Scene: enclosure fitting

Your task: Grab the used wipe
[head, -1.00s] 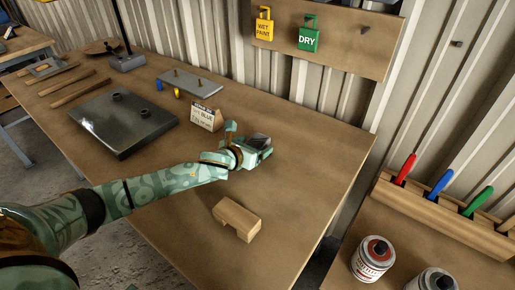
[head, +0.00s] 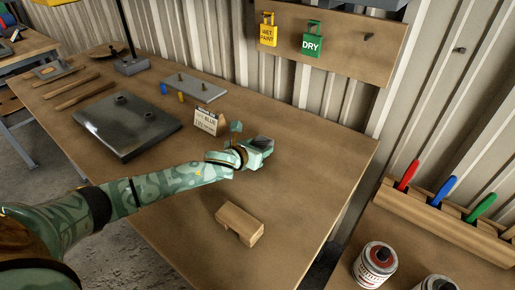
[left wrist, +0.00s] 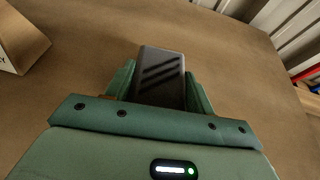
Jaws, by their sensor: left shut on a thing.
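My left gripper (head: 262,148) is over the middle of the brown workbench, to the right of a small tent-shaped label card (head: 208,122). It is shut on a dark grey block with slanted black stripes (left wrist: 160,77), which sits between the two green fingers in the left wrist view. The block's dark top also shows at the fingertips in the head view. I cannot tell whether the block touches the bench. I cannot make out a used wipe in either view. My right gripper is not in view.
A wooden block (head: 240,224) lies near the bench's front edge. A dark metal plate (head: 125,127) and a grey plate with pegs (head: 200,88) lie to the left. Paint cans (head: 375,265) and coloured-handled tools (head: 441,190) are at right. The bench right of the gripper is clear.

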